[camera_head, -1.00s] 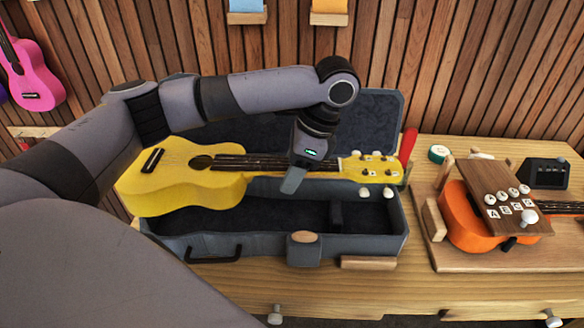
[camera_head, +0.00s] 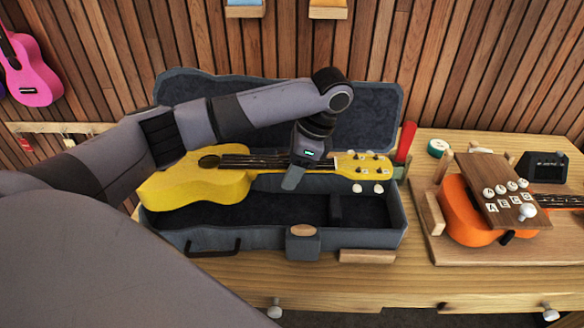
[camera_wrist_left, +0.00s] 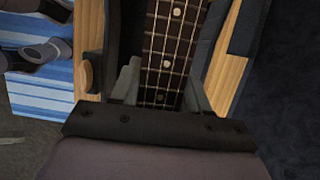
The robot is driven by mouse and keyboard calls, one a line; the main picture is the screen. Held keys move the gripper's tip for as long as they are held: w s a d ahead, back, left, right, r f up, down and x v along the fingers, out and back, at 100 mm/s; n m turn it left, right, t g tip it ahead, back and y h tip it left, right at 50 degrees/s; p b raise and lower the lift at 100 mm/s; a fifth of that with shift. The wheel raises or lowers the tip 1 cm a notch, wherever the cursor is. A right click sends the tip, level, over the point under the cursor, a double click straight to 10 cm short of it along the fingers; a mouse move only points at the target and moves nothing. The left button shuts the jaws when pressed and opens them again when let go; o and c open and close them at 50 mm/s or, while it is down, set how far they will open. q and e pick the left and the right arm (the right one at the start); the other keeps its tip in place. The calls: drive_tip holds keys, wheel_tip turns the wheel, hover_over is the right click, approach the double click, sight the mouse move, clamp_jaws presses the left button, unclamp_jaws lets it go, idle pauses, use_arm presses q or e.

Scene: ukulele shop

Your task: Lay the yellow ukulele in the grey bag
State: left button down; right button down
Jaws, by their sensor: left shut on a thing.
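The yellow ukulele (camera_head: 205,188) is held level above the open grey bag (camera_head: 215,240), its body to the left and its headstock (camera_head: 364,167) to the right. My left gripper (camera_head: 292,180) is shut on its neck. In the left wrist view the dark fretted neck (camera_wrist_left: 165,75) sits between the fingers of my left gripper (camera_wrist_left: 165,90). The bag's lid stands open at the back, and its dark inside shows below the ukulele. My arm hides part of the ukulele's body and the lid. My right gripper is not in view.
An orange ukulele (camera_head: 465,215) lies in a wooden holder on the right of the bench (camera_head: 400,285), under a board with white pegs. A red-handled tool (camera_head: 405,142), a green roll (camera_head: 438,147) and a dark box (camera_head: 542,167) stand near. A pink ukulele (camera_head: 30,75) hangs at left.

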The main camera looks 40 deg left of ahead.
use_arm(q)
drive_tip(key=shift+w+f+b, duration=0.1)
drive_tip(key=shift+f+b, duration=0.4)
drive_tip(key=shift+f, duration=2.5)
drive_tip(key=shift+f+b, duration=0.35)
drive_tip(key=shift+f, duration=1.8)
drive_tip(key=shift+c, duration=2.4)
unclamp_jaws()
